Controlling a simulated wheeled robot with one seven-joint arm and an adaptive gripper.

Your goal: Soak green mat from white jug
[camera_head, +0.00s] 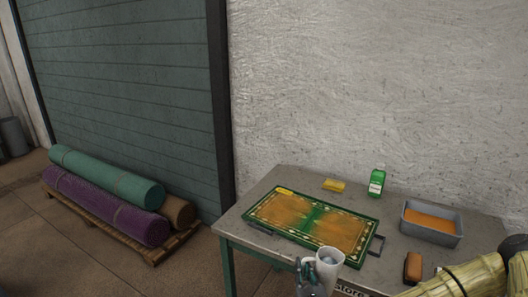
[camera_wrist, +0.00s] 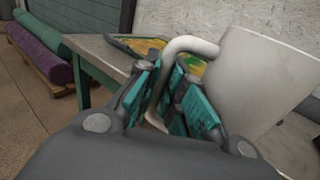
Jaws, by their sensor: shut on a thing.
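The green mat (camera_head: 270,210) lies flat in a dark tray on the grey table; most of its face is orange-brown, with a green band down the middle and a pale patterned border. In the wrist view the teal finger pads (camera_wrist: 178,95) close around the white handle (camera_wrist: 187,45), and the jug's body (camera_wrist: 258,75) fills the right. It looks roughly upright.
A yellow sponge (camera_head: 334,184) and a green bottle (camera_head: 377,182) stand behind the mat. A grey bin of orange-brown content (camera_head: 431,208) and a brown brush (camera_head: 413,268) are at the right. Rolled rugs (camera_head: 105,200) lie on a pallet at left.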

